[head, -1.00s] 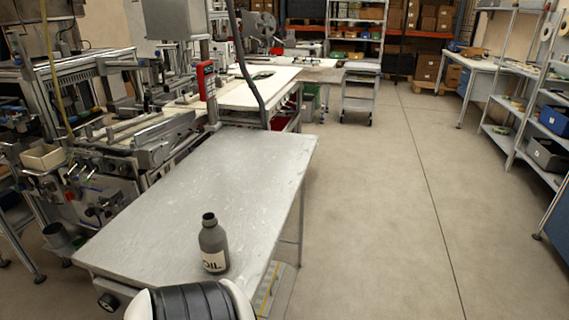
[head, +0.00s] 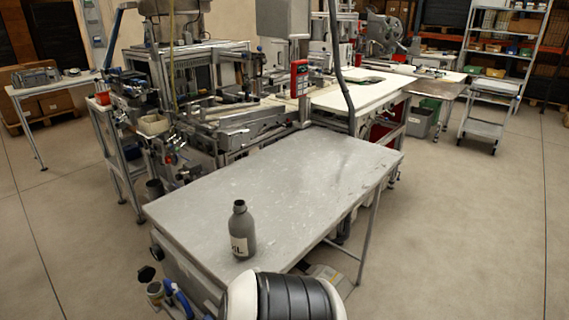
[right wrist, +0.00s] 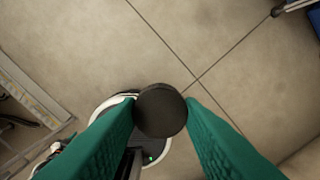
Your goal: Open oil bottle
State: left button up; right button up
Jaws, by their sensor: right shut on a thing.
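A dark grey oil bottle (head: 242,232) with a pale label stands upright on the metal table (head: 300,165), near its front edge. Its neck is open at the top, with no cap on it. In the right wrist view, my right gripper (right wrist: 160,112) has its green fingers shut on a round dark cap (right wrist: 160,110), held over the floor and away from the bottle. The right gripper is outside the head view. My left gripper is in neither view.
A machine bench with a red control box (head: 299,78) stands behind the table. A white worktop (head: 360,92) adjoins it at the back. The table around the bottle is bare. Open floor (head: 470,220) lies to the right. Part of my own arm shows below the bottle.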

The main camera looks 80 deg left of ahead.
aim_at(241, 226)
jog(key=i+u, duration=0.15)
jog(key=u, duration=0.25)
jog(key=i+u, duration=0.2)
jog(key=u, duration=0.2)
jog(key=i+u, duration=0.15)
jog(key=u, duration=0.3)
jog(key=i+l+u, duration=0.15)
jog(key=u, duration=0.25)
jog(key=i+u, duration=0.15)
jog(key=u, duration=0.25)
jog(key=i+l+u, duration=0.15)
jog(key=u, duration=0.25)
jog(key=i+l+u, duration=0.15)
jog(key=u, duration=0.3)
jog(key=i+l+u, duration=0.1)
jog(key=l+u, duration=0.45)
jog(key=u, duration=0.25)
jog(key=i, duration=0.05)
